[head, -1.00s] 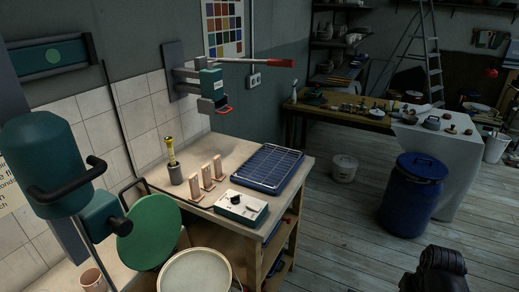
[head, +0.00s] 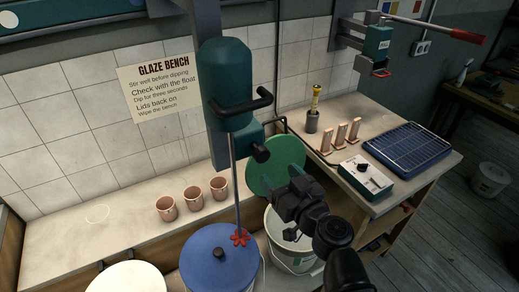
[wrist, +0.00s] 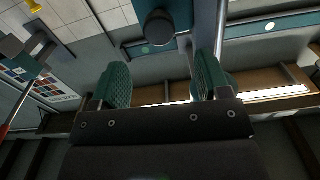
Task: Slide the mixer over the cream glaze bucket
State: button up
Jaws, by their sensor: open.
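The mixer (head: 227,85) has a green body, a black handle bar and a black knob (head: 261,154) on a green block. Its rod runs down to a red paddle (head: 239,238), which overlaps the right edge of a blue lid (head: 205,262) in the head view. Right of that stands an open pale bucket (head: 291,258), partly hidden by my arm; I cannot clearly see its contents or label. In the wrist view, my gripper (wrist: 166,85) is open and empty, its green-padded fingers apart. The knob (wrist: 159,27) appears beyond the gap between them.
A green lid (head: 272,168) leans behind the open bucket, close to my arm. Three terracotta cups (head: 193,197) stand on the ledge left of the rod. A white lid (head: 125,280) is at the front left. The right-hand bench holds a control box (head: 365,178) and blue rack (head: 408,150).

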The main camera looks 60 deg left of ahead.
aim_at(264, 157)
jog(key=shift+n, duration=0.3)
jog(key=a, duration=1.1)
jog(key=shift+w, duration=0.3)
jog(key=shift+d, duration=0.1)
jog(key=shift+c, duration=0.4)
jog(key=c, duration=1.2)
